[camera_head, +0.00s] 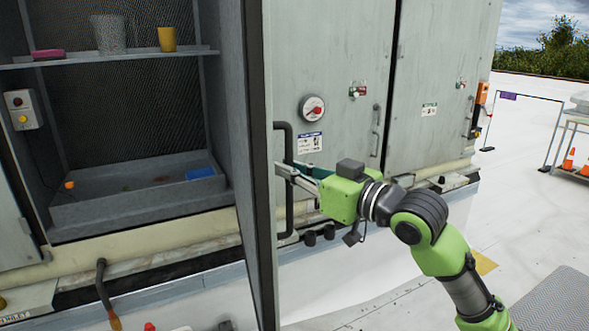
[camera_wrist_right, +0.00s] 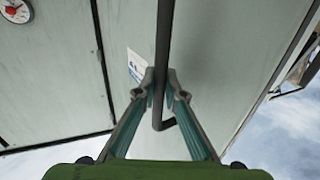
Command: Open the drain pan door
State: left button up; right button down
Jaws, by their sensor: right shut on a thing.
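The drain pan door (camera_head: 259,120) stands swung outward, seen nearly edge-on in the head view. Its dark bar handle (camera_head: 289,215) is on the outer face, to the right of the edge. My right gripper (camera_head: 284,172) reaches in from the right and is shut on this handle. In the right wrist view, the fingers (camera_wrist_right: 161,88) sit on both sides of the handle bar (camera_wrist_right: 164,45), near its bent end. Left of the door, the open compartment shows a grey drain pan (camera_head: 140,206). My left gripper is not in view.
A shelf (camera_head: 110,58) above the pan holds a pink block (camera_head: 48,55), a mesh cup (camera_head: 109,34) and a yellow cup (camera_head: 167,39). A blue item (camera_head: 200,173) lies in the pan. Closed cabinet doors (camera_head: 440,60) stand behind my arm.

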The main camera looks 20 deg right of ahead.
jog(key=shift+d+r, duration=0.1)
jog(key=shift+d, duration=0.2)
jog(key=shift+a, duration=0.1)
jog(key=c, duration=2.1)
grip_release()
jog(key=shift+w, duration=0.2)
jog(key=v, duration=1.2)
